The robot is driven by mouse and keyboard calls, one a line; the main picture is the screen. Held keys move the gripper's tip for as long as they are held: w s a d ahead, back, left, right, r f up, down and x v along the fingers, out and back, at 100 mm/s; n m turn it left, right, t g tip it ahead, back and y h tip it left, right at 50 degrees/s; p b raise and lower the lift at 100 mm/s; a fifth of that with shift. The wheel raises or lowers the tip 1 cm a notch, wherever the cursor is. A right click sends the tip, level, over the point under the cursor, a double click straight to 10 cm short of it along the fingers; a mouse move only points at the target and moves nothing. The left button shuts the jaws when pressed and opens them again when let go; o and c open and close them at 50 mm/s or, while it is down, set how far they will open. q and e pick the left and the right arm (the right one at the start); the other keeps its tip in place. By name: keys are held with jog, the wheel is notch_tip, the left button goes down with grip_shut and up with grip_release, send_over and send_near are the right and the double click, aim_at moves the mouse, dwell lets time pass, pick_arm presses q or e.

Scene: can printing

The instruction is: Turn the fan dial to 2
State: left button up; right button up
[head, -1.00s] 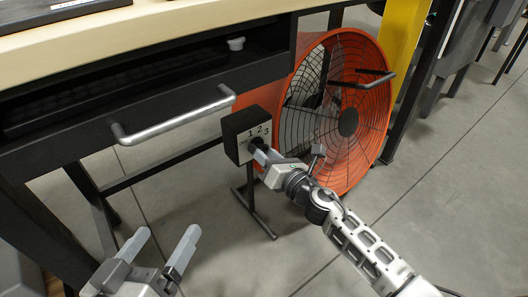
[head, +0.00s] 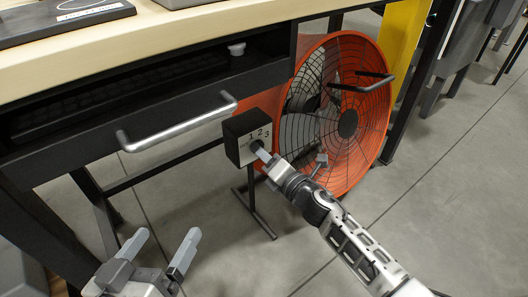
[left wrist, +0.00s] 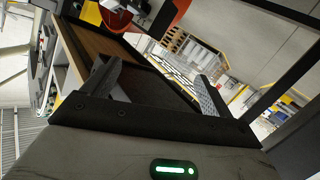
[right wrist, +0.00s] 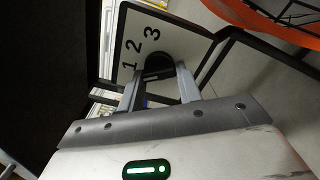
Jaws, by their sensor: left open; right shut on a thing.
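The fan dial (right wrist: 155,66) is a dark round knob on the pale face of a black control box (head: 239,135), below the numbers 1, 2 and 3. My right gripper (right wrist: 161,77) is shut on the dial, with one finger on each side of it. In the head view, the right gripper (head: 263,155) reaches the box face from the lower right and hides most of the dial. I cannot tell which number the dial points to. My left gripper (head: 160,245) is open and empty at the lower left, apart from the box.
A large orange fan (head: 372,125) with a wire guard stands on the floor behind the box. A workbench (head: 215,30) with a drawer and metal handle (head: 180,124) lies at the upper left. The box stands on a thin black stand (head: 254,200).

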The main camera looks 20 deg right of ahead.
pick_arm(q)
jog(key=f+g+p, duration=0.1)
jog(key=p, duration=0.1)
jog(key=a+f+m+y+p, duration=0.1)
jog(key=p, duration=0.1)
jog(key=shift+s+a+f+g+y, duration=0.1)
jog(key=shift+a+f+g+y, duration=0.1)
jog(key=shift+a+g+y, duration=0.15)
pick_arm(e)
jog(key=m, duration=1)
jog(key=shift+r, duration=0.15)
pick_arm(q)
jog(key=shift+d, duration=0.1)
pick_arm(e)
jog(key=o, duration=1)
jog(key=shift+s, duration=0.1)
pick_arm(q)
jog(key=shift+s+f, duration=0.15)
jog(key=shift+d, duration=0.1)
